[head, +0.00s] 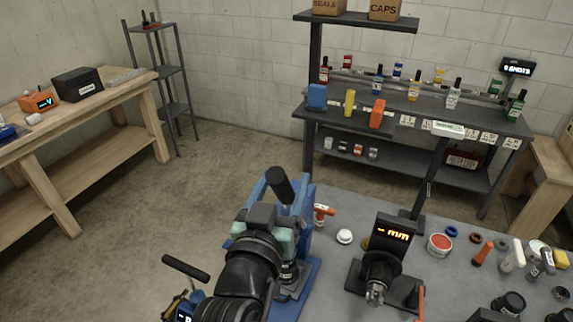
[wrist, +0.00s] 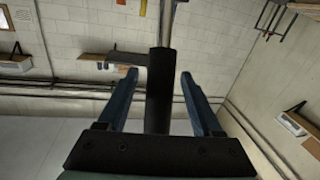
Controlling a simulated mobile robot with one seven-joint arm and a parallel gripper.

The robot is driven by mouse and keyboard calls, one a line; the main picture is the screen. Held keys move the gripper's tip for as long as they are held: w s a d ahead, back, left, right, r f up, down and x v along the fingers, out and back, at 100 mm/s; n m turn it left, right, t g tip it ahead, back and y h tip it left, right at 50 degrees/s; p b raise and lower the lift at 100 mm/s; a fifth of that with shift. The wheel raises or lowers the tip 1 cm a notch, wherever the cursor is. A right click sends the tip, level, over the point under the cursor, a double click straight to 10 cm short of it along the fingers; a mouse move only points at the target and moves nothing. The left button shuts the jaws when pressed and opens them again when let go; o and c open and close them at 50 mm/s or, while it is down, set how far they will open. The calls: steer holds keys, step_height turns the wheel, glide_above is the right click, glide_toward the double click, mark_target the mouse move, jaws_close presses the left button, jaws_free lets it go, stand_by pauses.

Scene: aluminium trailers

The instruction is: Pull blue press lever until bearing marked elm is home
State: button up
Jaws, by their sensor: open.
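The blue press (head: 307,270) stands at the near edge of the bench, mostly hidden behind my arm. Its lever ends in a black grip (head: 280,185) that sticks up and leans left. My gripper (wrist: 159,78) is open, with its two blue fingers on either side of a black bar (wrist: 159,110) that looks like the lever grip. A gap shows between the bar and each finger. In the head view my gripper (head: 279,200) is at the lever, its fingers hard to tell from the blue press. I cannot make out the bearing or an elm mark.
A black gauge with an orange "mm" display (head: 390,232) stands right of the press. Another black handle (head: 186,268) is at lower left. Shelves and a wooden table (head: 75,170) stand farther back.

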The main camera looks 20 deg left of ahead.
steer(key=shift+w+a, duration=0.15)
steer(key=shift+w, duration=0.95)
steer(key=shift+c, duration=0.4)
jaws_close()
stand_by(0.4)
